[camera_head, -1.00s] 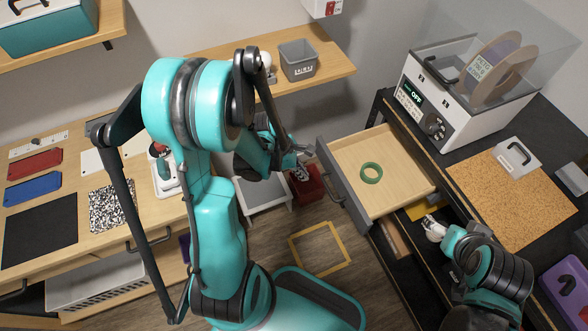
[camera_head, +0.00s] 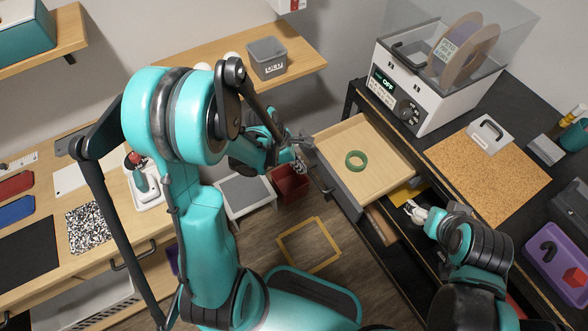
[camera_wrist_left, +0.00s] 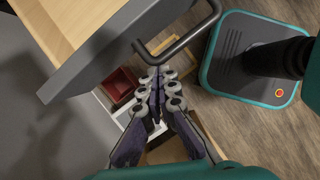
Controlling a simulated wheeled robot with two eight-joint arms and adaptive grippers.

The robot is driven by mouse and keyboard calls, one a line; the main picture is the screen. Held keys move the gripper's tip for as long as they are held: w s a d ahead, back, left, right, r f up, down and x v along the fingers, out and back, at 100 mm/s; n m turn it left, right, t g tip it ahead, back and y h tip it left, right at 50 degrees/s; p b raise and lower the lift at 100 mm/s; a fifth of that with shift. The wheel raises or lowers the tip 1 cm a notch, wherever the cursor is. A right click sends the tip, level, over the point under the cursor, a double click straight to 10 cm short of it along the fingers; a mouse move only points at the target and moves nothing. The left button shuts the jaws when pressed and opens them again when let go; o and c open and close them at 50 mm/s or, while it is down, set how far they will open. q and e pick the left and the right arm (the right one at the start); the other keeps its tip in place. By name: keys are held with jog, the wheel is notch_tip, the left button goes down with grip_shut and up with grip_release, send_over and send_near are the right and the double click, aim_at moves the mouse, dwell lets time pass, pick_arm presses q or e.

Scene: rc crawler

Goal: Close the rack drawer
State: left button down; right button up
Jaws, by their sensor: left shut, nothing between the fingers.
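The rack drawer (camera_head: 362,142) is pulled out of the black rack on the right, with its open top showing a pale wood bottom. A green ring (camera_head: 356,161) lies inside it. Its grey front and dark handle (camera_wrist_left: 180,45) show large in the left wrist view. My left gripper (camera_head: 300,163) is shut and empty, outside the drawer front near the handle. In the left wrist view its fingers (camera_wrist_left: 160,88) are together, just beside the handle; contact cannot be told. My right gripper (camera_head: 415,212) is by the rack front, right of the drawer; its finger opening is unclear.
A white printer (camera_head: 412,95) and a cork mat (camera_head: 490,170) are on the rack top. A red bin (camera_head: 290,184) and a grey-topped box (camera_head: 245,194) stand on the floor beyond the drawer. A yellow frame (camera_head: 308,245) marks clear floor in front.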

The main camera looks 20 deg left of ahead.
pick_arm(q)
jog(key=b, duration=0.1)
send_near(363, 145)
jog(key=x, duration=0.4)
jog(key=shift+s+a+f, duration=0.1)
jog(key=shift+s+f, duration=0.2)
jog(key=shift+f, duration=0.05)
jog(key=shift+w+d, duration=0.25)
jog(key=shift+w, duration=0.05)
